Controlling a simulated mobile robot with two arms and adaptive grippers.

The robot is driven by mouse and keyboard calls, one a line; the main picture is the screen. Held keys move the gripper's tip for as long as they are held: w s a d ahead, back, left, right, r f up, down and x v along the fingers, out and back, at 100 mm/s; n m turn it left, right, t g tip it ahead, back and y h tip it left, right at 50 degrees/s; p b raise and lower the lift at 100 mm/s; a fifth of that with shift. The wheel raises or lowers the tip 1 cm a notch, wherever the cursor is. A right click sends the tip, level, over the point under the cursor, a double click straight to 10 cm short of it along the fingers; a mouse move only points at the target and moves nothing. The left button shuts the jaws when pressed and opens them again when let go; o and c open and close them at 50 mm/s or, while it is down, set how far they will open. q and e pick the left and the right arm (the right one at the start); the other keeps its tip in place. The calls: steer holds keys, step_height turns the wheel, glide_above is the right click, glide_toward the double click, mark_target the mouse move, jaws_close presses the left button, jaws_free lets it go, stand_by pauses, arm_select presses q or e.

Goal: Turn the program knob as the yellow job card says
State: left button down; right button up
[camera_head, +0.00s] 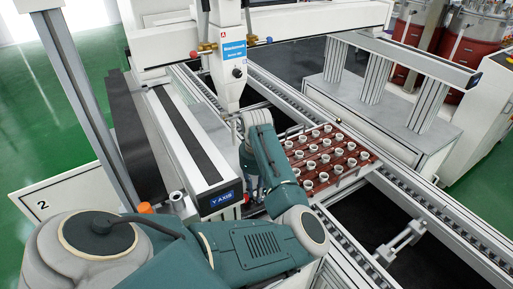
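My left arm comes in from the lower left, and its forearm bends up to the middle of the picture. My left gripper (238,123) is small and partly hidden by the wrist, close to the lower tip of the white dispensing head (228,85). I cannot tell whether its fingers are open or shut. A small dark round knob (237,72) sits on the front of this head, below a blue label (232,49); I cannot tell whether it is the program knob. No yellow job card can be made out. My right gripper is not in view.
A red-brown tray (366,157) with several white cups lies on the conveyor right of my forearm. Conveyor rails (420,200) run diagonally to the lower right. A white beam marked Y AXIS (222,198) stands left of the forearm. Green floor (90,110) is at the left.

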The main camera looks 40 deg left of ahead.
arm_select(q)
steer(key=shift+f+m+b, duration=0.1)
steer(key=shift+m+b, duration=0.7)
steer(key=shift+b, duration=0.05)
steer(key=m+b, duration=0.2)
steer(key=shift+m, duration=0.3)
steer(key=m+b, duration=0.4)
steer(key=m, duration=0.1)
steer(key=shift+m+b, duration=0.85)
steer(key=shift+m, duration=0.75)
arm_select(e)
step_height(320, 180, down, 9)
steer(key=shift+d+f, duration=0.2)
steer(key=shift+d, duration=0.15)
arm_select(q)
steer(key=c, duration=1.9)
jaws_free()
